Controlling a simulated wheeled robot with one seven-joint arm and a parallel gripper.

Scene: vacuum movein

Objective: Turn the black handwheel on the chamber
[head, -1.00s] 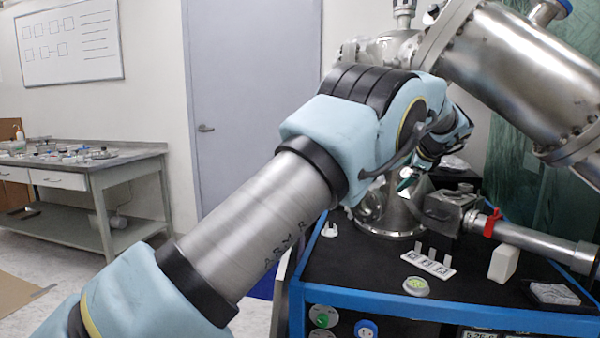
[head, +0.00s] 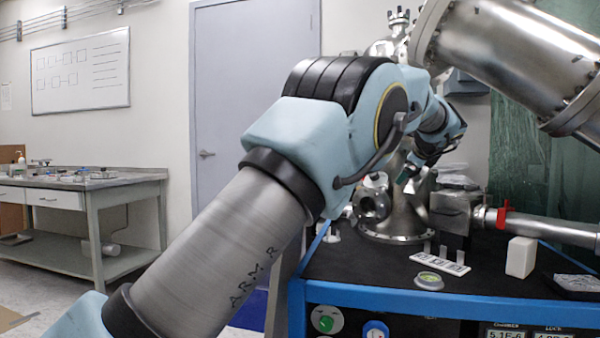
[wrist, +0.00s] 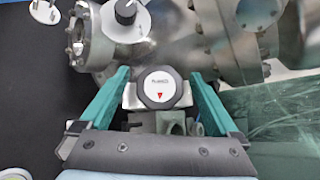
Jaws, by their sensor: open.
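The black handwheel (wrist: 161,88) shows in the wrist view as a black-rimmed knob with a white face, small lettering and a red triangle. It sits on the metal chamber (wrist: 195,25), which also shows in the head view (head: 395,212). My gripper (wrist: 157,74) is open, with one teal finger on each side of the handwheel and visible gaps between them. In the head view my gripper (head: 407,173) is small beside the chamber, partly behind my forearm. I cannot make out the handwheel there.
The black bench top (head: 350,262) holds a white slide rack (head: 440,263), a round dish (head: 430,281) and a white block (head: 521,257). A pipe with a red clamp (head: 503,214) runs right.

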